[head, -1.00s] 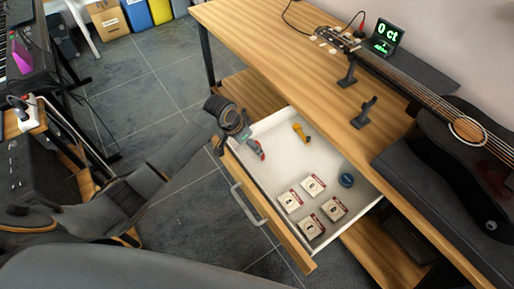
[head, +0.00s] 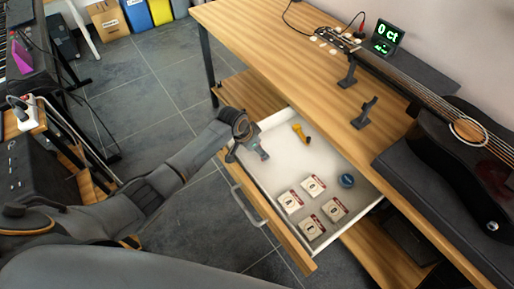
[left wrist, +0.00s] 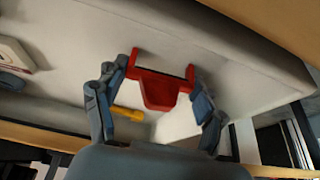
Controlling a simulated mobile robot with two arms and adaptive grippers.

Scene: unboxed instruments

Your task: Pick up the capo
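A red clamp-shaped piece, which looks like the capo (left wrist: 160,88), lies at the drawer floor in the left wrist view, between my left gripper's fingers. My left gripper (left wrist: 160,72) has its two fingers spread, one on each side of it, with the tips close to its ends. I cannot tell whether they touch it. My right gripper is not in view.
The wooden desk (head: 300,70) above carries a guitar (head: 470,130), a tuner display (head: 386,36) and dark stands.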

